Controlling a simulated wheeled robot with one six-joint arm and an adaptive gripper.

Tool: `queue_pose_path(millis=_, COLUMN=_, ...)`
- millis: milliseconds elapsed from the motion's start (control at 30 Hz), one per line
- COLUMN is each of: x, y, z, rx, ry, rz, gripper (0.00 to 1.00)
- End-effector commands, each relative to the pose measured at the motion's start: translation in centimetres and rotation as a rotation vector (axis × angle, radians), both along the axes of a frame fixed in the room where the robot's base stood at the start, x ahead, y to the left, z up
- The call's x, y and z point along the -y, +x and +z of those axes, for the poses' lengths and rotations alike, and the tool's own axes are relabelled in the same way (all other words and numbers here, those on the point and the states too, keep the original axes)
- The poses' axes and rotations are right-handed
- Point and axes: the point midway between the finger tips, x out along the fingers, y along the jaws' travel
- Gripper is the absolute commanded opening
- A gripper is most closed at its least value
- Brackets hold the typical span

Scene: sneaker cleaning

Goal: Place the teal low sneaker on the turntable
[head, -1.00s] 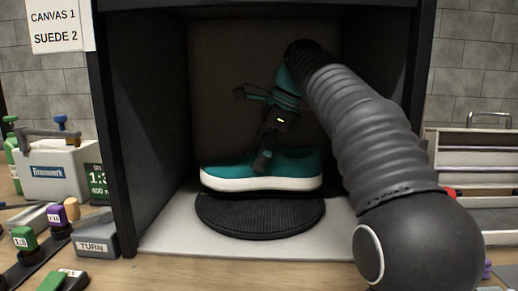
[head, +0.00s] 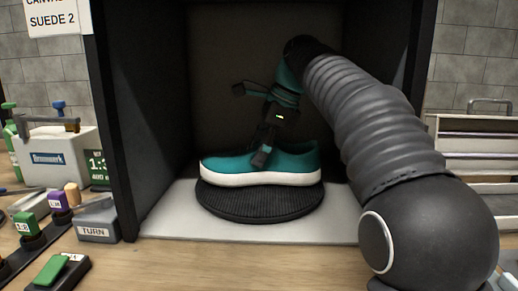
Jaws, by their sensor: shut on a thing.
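The teal low sneaker (head: 228,167) with its white sole is upright inside the dark booth, toe to the left. Its sole is at the top of the black ribbed turntable (head: 262,205); I cannot tell whether it touches the surface or hangs just above it. My gripper (head: 262,157) comes down from above and is shut on the sneaker near its opening. The far finger is hidden by the shoe and the near finger.
Dark booth walls (head: 155,120) stand close on both sides. A pale base plate (head: 170,215) lies under the turntable. A TURN block (head: 95,230), bottles and a white Brunnmark box (head: 58,165) stand at left. A rack (head: 482,150) stands at right.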

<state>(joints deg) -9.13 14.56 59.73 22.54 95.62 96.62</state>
Motion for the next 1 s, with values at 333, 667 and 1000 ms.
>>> queue_pose_path(millis=333, x=0.00, y=-0.02, z=-0.60, rx=0.001, ry=0.000, rz=0.000, gripper=0.27)
queue_pose_path(millis=667, x=0.01, y=-0.01, z=-0.73, rx=0.001, ry=0.000, rz=0.000, gripper=1.00)
queue_pose_path(millis=1000, x=0.02, y=0.02, z=-0.06, rx=0.000, ry=0.000, rz=0.000, gripper=1.00)
